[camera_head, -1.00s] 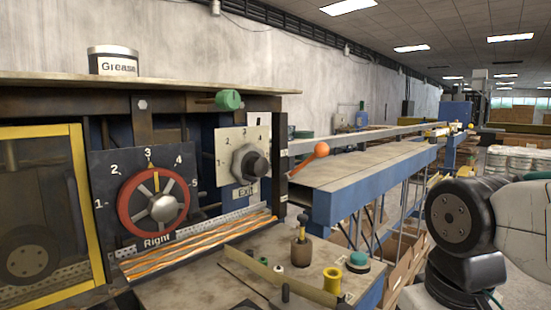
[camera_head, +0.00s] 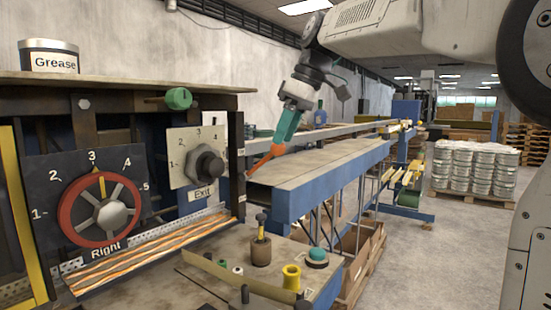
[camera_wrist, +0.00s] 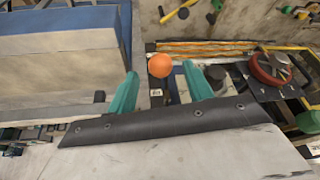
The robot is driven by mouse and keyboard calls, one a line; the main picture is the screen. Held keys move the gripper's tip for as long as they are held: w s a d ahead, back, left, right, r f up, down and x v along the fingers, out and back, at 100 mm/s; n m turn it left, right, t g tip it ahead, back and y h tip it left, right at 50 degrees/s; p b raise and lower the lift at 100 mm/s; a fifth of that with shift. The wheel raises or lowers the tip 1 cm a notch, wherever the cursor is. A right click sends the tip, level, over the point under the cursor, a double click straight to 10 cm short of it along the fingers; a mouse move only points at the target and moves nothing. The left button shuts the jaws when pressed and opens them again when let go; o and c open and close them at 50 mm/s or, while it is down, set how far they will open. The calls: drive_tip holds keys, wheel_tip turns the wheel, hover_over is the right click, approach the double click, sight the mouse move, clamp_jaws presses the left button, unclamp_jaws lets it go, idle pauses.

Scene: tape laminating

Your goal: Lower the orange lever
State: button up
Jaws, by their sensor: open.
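The orange lever (camera_head: 268,157) juts out from the machine's right end, beside the Exit dial, and slants up to the right to its ball knob. My gripper (camera_head: 282,135) is at the lever's upper end, its green fingers pointing down and partly covering the knob in the head view. In the wrist view the orange ball (camera_wrist: 160,66) shows between the tips of the two spread green fingers. The gripper is open; whether a finger touches the ball cannot be told.
The grey Exit dial (camera_head: 207,165) and the red Right wheel (camera_head: 100,210) are left of the lever. A blue-edged conveyor table (camera_head: 300,195) runs away behind it.

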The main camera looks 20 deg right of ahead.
sight(275, 154)
drive_tip(key=x, duration=0.6)
drive_tip(key=shift+f, duration=0.3)
clamp_jaws()
